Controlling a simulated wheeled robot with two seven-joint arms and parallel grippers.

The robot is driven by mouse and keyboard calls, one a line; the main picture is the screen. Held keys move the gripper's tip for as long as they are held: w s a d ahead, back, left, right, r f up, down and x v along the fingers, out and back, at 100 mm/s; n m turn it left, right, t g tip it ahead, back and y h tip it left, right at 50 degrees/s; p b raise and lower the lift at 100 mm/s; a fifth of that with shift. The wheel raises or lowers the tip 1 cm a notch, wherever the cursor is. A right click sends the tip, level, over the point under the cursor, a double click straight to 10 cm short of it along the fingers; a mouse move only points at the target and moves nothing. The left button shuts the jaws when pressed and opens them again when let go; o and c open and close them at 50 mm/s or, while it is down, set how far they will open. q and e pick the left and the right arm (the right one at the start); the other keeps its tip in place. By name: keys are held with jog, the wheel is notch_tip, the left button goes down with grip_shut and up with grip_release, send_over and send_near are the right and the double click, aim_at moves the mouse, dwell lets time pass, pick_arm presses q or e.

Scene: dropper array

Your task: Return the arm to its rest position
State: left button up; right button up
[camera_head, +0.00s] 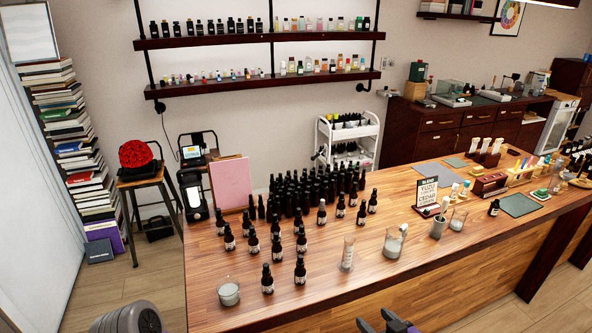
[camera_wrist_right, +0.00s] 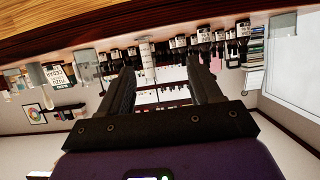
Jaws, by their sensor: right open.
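My right gripper (camera_head: 380,323) is at the bottom edge of the head view, in front of the wooden counter (camera_head: 420,262). Its two dark fingers stand apart with nothing between them, as the right wrist view also shows (camera_wrist_right: 162,78). Small dark labelled dropper bottles (camera_head: 267,279) stand upright in spaced rows on the counter. A dense group of dark bottles (camera_head: 312,187) stands behind them. The right gripper is apart from all of these. My left gripper does not show.
A glass jar (camera_head: 229,292), a tall glass cylinder (camera_head: 347,253) and a beaker (camera_head: 394,242) stand near the counter's front.

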notch_tip(320, 180, down, 12)
jog(key=s+a+r+m+g, duration=0.1)
jog(key=s+a+m+g, duration=0.1)
jog(key=g, duration=0.2)
jog(key=s+a+f+m+g, duration=0.2)
jog(key=s+a+f+g, duration=0.2)
jog(key=s+f, duration=0.4)
jog(key=s+a+f+m+g, duration=0.2)
jog(key=s+a+f+g, duration=0.1)
jog(key=s+f, duration=0.5)
jog(key=shift+s+a+f+m+g, duration=0.4)
jog(key=shift+f+g, duration=0.2)
jog(key=shift+f, duration=0.25)
